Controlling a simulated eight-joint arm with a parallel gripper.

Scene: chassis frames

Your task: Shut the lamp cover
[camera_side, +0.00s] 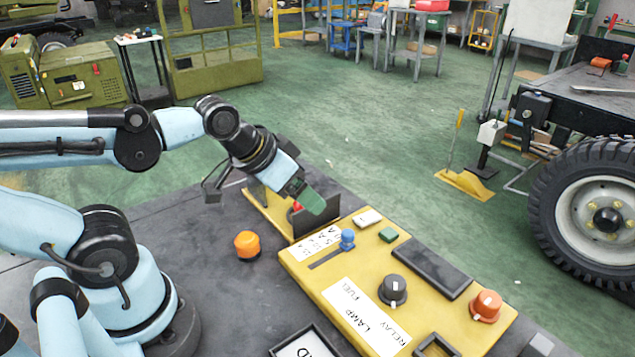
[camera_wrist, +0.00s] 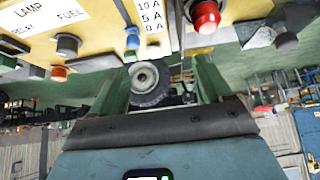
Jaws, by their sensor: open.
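A dark upright plate (camera_side: 318,216), which looks like the lamp cover standing open, is at the left end of the yellow panel in the side view. A red dome (camera_side: 296,207) shows just behind its left edge, partly hidden. The dome is clear in the wrist view (camera_wrist: 206,17), with a thin dark edge (camera_wrist: 177,25) beside it, probably the plate. My gripper (camera_side: 312,203) has green fingers and is over the plate's top edge; I cannot tell if they touch. In the wrist view my gripper (camera_wrist: 158,72) is open, with nothing between its fingers.
The yellow panel (camera_side: 335,275) carries a blue slider knob (camera_side: 347,239), a green button (camera_side: 388,235), a black dial (camera_side: 392,290), an orange dial (camera_side: 486,306) and a flat dark rectangle (camera_side: 432,267). An orange button (camera_side: 247,245) stands on the dark table (camera_side: 225,285).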

